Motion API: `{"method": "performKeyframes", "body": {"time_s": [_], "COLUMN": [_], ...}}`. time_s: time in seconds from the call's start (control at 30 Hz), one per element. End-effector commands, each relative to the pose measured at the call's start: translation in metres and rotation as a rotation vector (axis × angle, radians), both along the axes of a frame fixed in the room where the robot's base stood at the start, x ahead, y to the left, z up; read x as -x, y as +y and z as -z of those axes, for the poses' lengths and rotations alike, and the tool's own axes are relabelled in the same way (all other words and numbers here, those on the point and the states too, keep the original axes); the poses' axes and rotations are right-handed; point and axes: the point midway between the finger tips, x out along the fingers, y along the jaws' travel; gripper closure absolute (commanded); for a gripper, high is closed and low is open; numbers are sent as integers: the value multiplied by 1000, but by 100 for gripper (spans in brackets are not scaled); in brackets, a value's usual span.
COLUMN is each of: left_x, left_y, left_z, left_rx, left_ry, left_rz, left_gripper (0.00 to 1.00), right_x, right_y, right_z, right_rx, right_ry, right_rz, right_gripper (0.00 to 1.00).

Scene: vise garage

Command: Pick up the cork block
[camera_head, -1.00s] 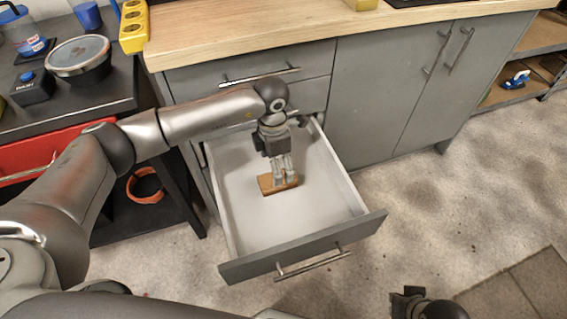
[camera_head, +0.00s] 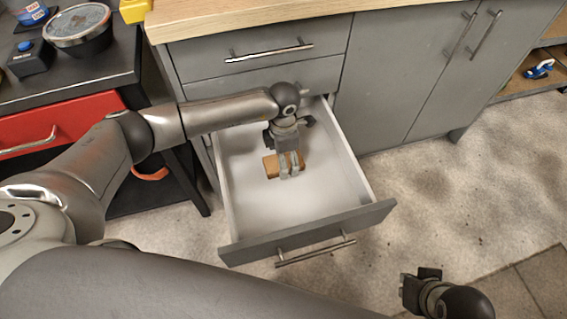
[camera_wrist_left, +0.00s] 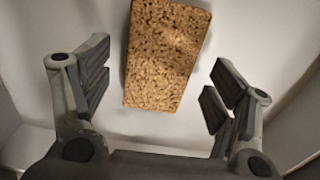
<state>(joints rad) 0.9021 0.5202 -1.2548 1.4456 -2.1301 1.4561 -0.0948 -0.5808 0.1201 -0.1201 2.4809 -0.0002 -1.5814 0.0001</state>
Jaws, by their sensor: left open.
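The cork block (camera_head: 271,166) lies in the open drawer (camera_head: 262,208), toward its back, a brown speckled rectangle. It also shows in the left wrist view (camera_wrist_left: 165,55), at the top middle, with its upper end cut off by the picture edge. My left gripper (camera_head: 289,172) points down into the drawer and partly hides the block in the head view. In the left wrist view my left gripper (camera_wrist_left: 158,95) is open, its fingers apart on either side of the block's near end, not touching it. My right gripper (camera_head: 422,285) is at the lower right over the floor, away from the drawer.
The drawer's front panel (camera_head: 310,235) and side walls surround the block. A wooden countertop (camera_head: 250,20) overhangs behind. A black cart with a red drawer (camera_head: 60,122) stands at the left. The drawer floor in front of the block is clear.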

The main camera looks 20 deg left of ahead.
Motion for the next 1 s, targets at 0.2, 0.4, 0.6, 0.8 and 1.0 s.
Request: {"method": "performKeyframes", "body": {"time_s": [0.2, 0.4, 0.6, 0.8, 1.0], "left_x": [-1, -1, -1, -1, -2], "left_y": [0, 0, 0, 0, 0], "left_z": [17, 16, 16, 16, 13], "left_rx": [0, 0, 0, 1, 0], "left_ry": [-1, -1, -1, -2, -3], "left_rz": [-1, 0, 0, 0, 0], "left_gripper": [20, 30, 56, 67, 67], "right_x": [0, 0, 0, 0, 0], "right_y": [0, 0, 0, 0, 0], "right_z": [5, 4, 4, 4, 3], "right_rx": [0, 0, 0, 0, 0], "right_ry": [1, 0, 0, 0, 0], "right_rz": [0, 0, 0, 0, 0], "right_gripper": [100, 100, 100, 100, 100]}}
